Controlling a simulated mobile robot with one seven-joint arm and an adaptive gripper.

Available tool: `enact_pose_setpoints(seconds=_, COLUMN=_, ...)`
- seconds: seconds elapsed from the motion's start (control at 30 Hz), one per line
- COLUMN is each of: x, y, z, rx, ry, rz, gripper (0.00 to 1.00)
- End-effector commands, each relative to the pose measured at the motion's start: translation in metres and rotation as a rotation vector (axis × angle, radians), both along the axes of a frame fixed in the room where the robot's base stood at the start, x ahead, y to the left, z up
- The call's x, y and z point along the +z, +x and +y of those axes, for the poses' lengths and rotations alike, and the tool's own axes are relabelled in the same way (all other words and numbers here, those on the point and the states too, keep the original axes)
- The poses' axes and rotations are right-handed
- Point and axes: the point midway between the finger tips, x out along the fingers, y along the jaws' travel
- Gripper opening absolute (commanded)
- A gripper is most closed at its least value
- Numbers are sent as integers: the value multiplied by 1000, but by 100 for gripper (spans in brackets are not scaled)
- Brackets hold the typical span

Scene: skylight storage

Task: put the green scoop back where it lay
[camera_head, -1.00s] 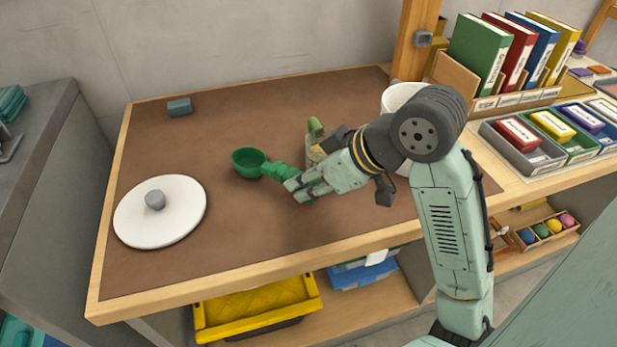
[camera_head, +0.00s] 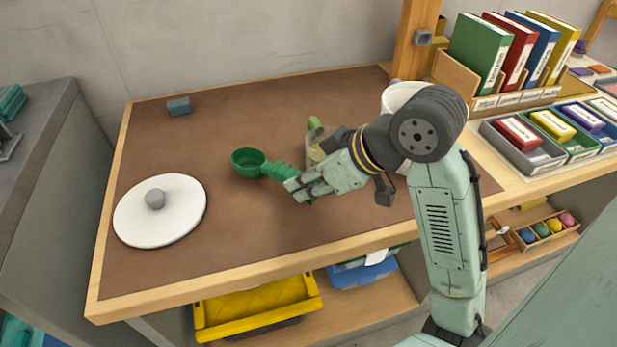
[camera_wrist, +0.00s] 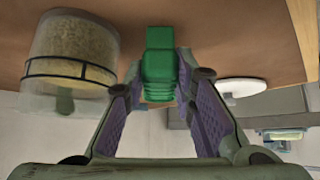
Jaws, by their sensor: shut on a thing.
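The green scoop (camera_head: 249,162) has a round cup and a ribbed handle. My gripper (camera_head: 293,188) is shut on the end of the handle, with the cup pointing left over the brown worktop (camera_head: 230,225). I cannot tell whether the scoop touches the worktop. In the wrist view the green handle (camera_wrist: 159,70) sits between the two fingers of my gripper (camera_wrist: 160,95); the cup is not clearly seen there. A clear container (camera_wrist: 75,55) with pale grainy contents stands beside the handle in the wrist view; in the head view my arm partly hides it.
A white round lid (camera_head: 170,222) with a grey knob lies at the worktop's left. A small blue-grey block (camera_head: 179,106) is at the back left. A white bucket (camera_head: 399,96) stands behind my arm. The worktop's middle front is clear.

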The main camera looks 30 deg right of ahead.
Motion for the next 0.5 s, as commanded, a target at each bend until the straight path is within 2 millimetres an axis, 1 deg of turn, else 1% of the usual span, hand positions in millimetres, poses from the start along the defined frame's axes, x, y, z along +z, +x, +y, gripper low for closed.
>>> enact_pose_setpoints(seconds=0.5, x=-8, y=0, z=0, rx=1, ry=-1, rz=0, gripper=0)
